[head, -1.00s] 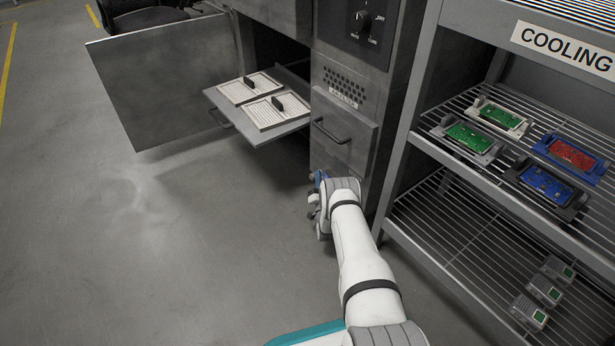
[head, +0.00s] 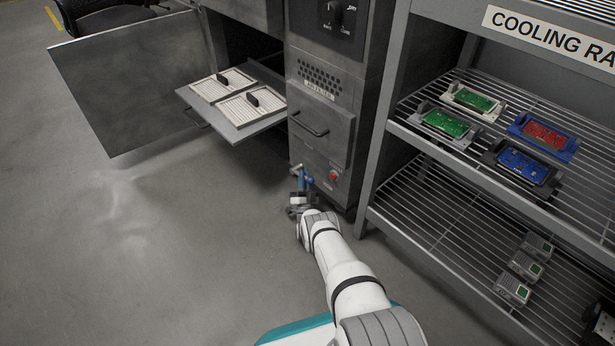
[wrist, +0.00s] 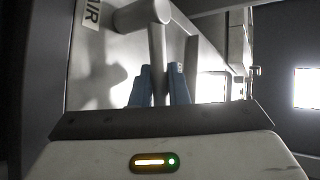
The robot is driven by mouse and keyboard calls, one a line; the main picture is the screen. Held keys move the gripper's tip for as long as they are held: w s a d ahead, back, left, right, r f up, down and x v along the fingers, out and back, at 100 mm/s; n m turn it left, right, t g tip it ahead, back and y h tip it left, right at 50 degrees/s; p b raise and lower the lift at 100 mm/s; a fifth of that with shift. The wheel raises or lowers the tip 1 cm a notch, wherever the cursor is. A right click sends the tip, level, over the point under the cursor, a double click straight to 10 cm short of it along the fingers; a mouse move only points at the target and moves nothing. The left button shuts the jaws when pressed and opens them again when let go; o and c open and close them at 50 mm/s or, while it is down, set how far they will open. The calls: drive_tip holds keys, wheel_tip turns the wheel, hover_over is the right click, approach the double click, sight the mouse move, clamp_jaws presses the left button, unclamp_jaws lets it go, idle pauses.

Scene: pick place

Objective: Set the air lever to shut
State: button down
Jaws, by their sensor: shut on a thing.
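The air lever (wrist: 157,55) is a slim grey bar running down from a round grey hub (wrist: 143,14) on a pale panel in the wrist view. A sign reading AIR (wrist: 91,14) is beside it. My gripper (wrist: 160,88) has its two blue fingers closed on either side of the lever, gripping it. In the head view my gripper (head: 303,184) is low at the front left of the grey cabinet, and the lever there is too small to make out clearly.
A red button (head: 333,176) is on the cabinet just right of my gripper. An open drawer with two filter panels (head: 238,130) juts out above left, beside an open door (head: 130,80). A cooling rack (head: 470,170) with several boards stands right. Floor at left is clear.

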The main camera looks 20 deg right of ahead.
drive_tip(key=shift+w+a+r, duration=0.1)
drive_tip(key=shift+w+r, duration=0.05)
drive_tip(key=shift+w, duration=0.05)
drive_tip(key=c, duration=1.4)
unclamp_jaws()
drive_tip(key=shift+s, duration=0.15)
